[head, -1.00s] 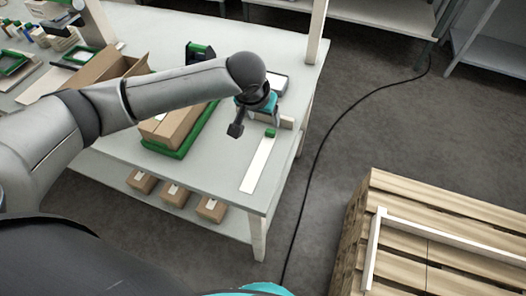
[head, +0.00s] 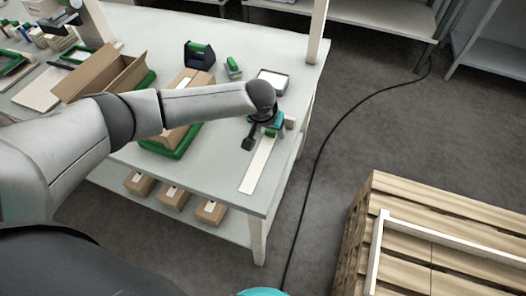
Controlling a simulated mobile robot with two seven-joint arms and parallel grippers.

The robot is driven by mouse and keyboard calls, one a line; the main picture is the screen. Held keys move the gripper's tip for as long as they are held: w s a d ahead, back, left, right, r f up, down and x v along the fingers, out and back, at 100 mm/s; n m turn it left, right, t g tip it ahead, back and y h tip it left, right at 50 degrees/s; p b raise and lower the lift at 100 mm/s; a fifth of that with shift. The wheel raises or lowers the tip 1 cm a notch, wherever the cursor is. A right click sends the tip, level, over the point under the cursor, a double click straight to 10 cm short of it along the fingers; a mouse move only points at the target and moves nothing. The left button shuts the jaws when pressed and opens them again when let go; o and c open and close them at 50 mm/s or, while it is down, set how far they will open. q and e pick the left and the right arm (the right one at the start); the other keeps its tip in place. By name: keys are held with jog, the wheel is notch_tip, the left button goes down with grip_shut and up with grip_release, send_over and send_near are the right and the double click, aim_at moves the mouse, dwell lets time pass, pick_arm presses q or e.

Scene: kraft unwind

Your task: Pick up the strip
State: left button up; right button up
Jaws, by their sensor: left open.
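The strip (head: 257,171) is long, flat and white and lies on the grey table near its right edge. A green piece shows at its far end, partly hidden by my gripper. My left gripper (head: 264,138) is open at the strip's far end, with a dark finger on the strip's left side. I cannot tell whether it touches the strip. My right gripper is not in view.
A green tray (head: 150,147) with a brown box stands left of the strip, partly behind my arm. A white-topped device (head: 273,81) and a dark dispenser (head: 200,56) stand farther back. A wooden pallet stack (head: 450,222) stands on the floor at right.

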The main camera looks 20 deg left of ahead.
pick_arm(q)
jog(key=shift+c, duration=0.2)
grip_shut()
dwell(0.4)
